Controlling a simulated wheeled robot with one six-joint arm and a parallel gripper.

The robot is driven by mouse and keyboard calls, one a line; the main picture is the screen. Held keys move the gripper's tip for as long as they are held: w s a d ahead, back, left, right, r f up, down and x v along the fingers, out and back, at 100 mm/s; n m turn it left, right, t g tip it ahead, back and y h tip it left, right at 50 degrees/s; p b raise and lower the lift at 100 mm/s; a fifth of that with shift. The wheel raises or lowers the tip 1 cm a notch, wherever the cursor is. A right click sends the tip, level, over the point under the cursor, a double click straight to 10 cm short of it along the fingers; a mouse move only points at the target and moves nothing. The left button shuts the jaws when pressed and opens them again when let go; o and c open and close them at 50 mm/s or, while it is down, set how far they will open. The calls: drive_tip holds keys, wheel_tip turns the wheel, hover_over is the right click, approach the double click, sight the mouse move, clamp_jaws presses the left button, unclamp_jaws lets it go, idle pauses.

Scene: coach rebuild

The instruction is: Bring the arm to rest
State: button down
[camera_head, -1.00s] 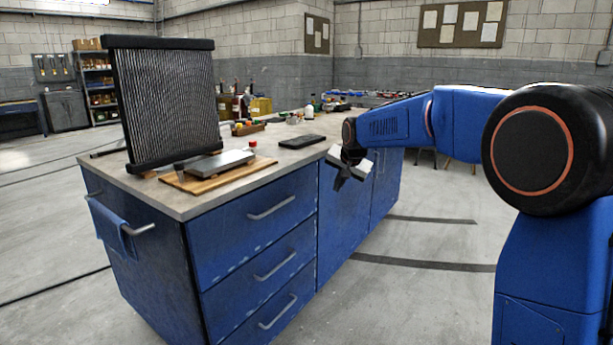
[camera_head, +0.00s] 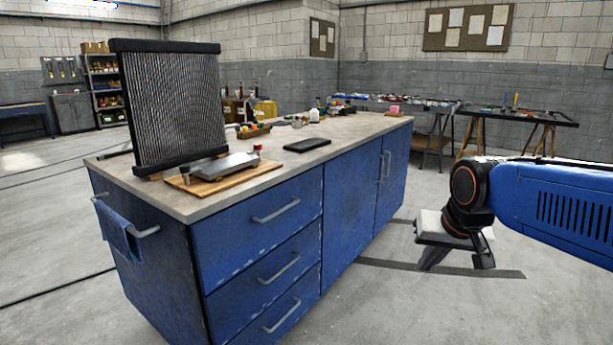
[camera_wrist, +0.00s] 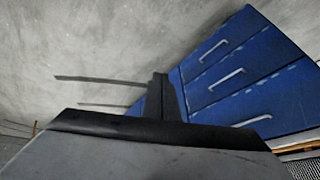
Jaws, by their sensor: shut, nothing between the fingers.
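My blue arm (camera_head: 560,205) reaches in from the right edge of the head view. My gripper (camera_head: 430,262) hangs at its end, to the right of the workbench (camera_head: 260,235) and apart from it, over open floor. Its dark fingers are together, with nothing between them. In the wrist view the fingers (camera_wrist: 161,97) stick up as one dark block past the pale gripper body, and the bench's blue drawers (camera_wrist: 225,75) lie beyond them to the right.
A ribbed black panel (camera_head: 172,105) stands on the bench. A wooden board (camera_head: 222,178) with a metal device, a black flat case (camera_head: 307,145) and small items lie there too. A trestle table (camera_head: 520,113) stands behind. The floor around the gripper is clear.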

drive_tip(key=s+d+f, duration=0.1)
drive_tip(key=s+f, duration=0.3)
drive_tip(key=s, duration=0.4)
drive_tip(key=s+d+f+n, duration=0.1)
drive_tip(key=s+f, duration=0.3)
drive_tip(key=s, duration=0.4)
drive_tip(key=shift+s+d+f+n+g, duration=0.25)
drive_tip(key=shift+s+d+n+g, duration=0.05)
drive_tip(key=shift+d+g, duration=0.15)
